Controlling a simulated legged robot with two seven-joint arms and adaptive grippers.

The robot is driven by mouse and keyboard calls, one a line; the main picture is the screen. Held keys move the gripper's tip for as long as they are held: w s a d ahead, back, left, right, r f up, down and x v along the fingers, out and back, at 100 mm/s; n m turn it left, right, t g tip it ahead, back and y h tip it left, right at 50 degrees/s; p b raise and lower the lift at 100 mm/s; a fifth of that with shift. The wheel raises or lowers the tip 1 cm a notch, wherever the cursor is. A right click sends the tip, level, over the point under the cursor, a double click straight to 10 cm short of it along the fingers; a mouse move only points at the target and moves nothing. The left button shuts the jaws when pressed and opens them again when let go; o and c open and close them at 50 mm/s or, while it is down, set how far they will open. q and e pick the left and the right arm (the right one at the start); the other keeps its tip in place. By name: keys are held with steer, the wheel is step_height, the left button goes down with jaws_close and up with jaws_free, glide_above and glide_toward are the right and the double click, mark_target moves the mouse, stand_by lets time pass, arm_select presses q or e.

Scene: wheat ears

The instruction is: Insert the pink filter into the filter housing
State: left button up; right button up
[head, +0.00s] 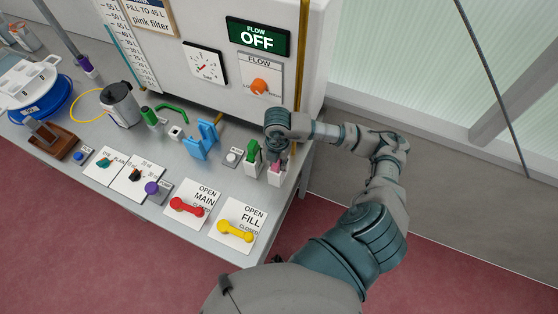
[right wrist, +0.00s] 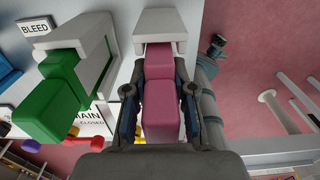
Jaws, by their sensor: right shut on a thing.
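My right gripper (head: 277,142) is at the back right corner of the bench. In the right wrist view my right gripper (right wrist: 160,108) has its fingers against both sides of the pink filter (right wrist: 160,105), shut on it. The filter's far end meets the opening of a white block-shaped holder (right wrist: 160,20); how deep it sits is hard to tell. In the head view a little of the pink filter (head: 276,166) shows above the white holder (head: 274,178). I cannot tell for sure which part is the filter housing. My left gripper is not in view.
A green filter (head: 253,151) stands in a similar white holder just left. A blue bracket (head: 201,141), a BLEED button (head: 233,157), a red handle (head: 187,207) and a yellow handle (head: 235,232) are nearby. The tank wall rises behind; the bench edge is close on the right.

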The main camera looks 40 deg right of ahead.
steer(key=shift+a, duration=0.25)
jaws_close()
steer(key=shift+d+r, duration=0.1)
steer(key=shift+d, duration=0.15)
steer(key=shift+r, duration=0.3)
arm_select(q)
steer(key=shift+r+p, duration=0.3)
steer(key=shift+p, duration=0.05)
arm_select(e)
steer(key=shift+r, duration=0.2)
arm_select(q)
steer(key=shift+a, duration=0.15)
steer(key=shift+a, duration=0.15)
